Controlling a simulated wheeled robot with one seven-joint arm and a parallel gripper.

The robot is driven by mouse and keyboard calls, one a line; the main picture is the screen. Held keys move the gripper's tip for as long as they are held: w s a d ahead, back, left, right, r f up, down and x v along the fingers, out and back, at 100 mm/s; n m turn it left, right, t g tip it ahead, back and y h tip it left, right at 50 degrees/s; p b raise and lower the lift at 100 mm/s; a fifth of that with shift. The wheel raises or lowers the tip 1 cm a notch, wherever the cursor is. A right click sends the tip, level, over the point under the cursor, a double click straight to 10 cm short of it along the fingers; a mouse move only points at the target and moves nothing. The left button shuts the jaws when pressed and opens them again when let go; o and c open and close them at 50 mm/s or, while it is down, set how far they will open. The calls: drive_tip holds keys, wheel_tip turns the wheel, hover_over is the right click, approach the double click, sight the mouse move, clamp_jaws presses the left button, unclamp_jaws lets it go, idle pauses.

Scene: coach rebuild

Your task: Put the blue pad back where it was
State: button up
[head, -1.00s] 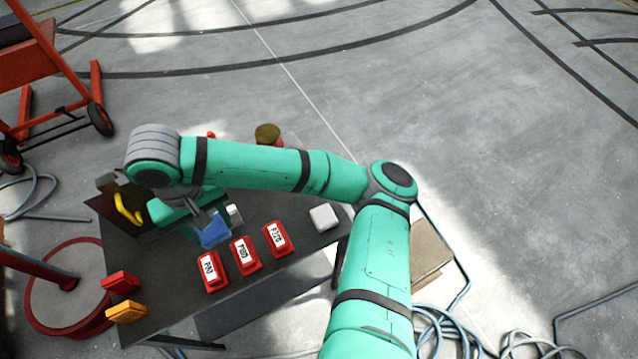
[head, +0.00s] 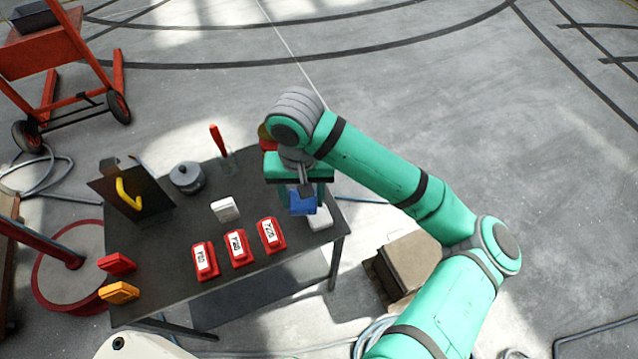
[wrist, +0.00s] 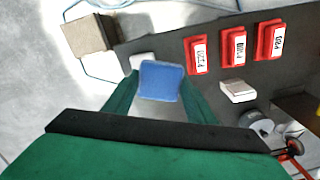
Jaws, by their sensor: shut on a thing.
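My gripper (head: 302,198) is shut on the blue pad (head: 302,204), at the right part of the dark table (head: 185,236). In the wrist view the blue pad (wrist: 162,82) sits between the green fingers. The pad overlaps a white block (head: 320,220) at the table's right end and hides part of it; I cannot tell whether they touch. Another white block (head: 225,209) lies near the middle. Three red labelled blocks stand in a slanted row: left (head: 205,261), middle (head: 237,248) and right (head: 271,235). The pad appears held above the table.
A grey lidded pot (head: 188,177), a red-handled tool (head: 217,141) and a dark upright panel with a yellow part (head: 128,193) stand farther back. A red block (head: 117,263) and an orange block (head: 118,292) are at the left. A cardboard box (head: 405,264) is on the floor at right.

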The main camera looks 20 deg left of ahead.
drive_tip(key=shift+w+d+f, duration=0.1)
drive_tip(key=shift+w+d, duration=0.05)
drive_tip(key=shift+w, duration=0.05)
drive_tip(key=w+a+f, duration=0.2)
drive_tip(key=w+f, duration=0.1)
drive_tip(key=w+a+f, duration=0.2)
drive_tip(key=w+f, duration=0.1)
drive_tip(key=w, duration=0.1)
drive_tip(key=w+a+f, duration=0.2)
drive_tip(key=w+a, duration=0.1)
drive_tip(key=shift+w+f, duration=0.4)
drive_tip(key=shift+w+a+f, duration=0.25)
drive_tip(key=shift+w+f, duration=0.1)
drive_tip(key=shift+f, duration=1.7)
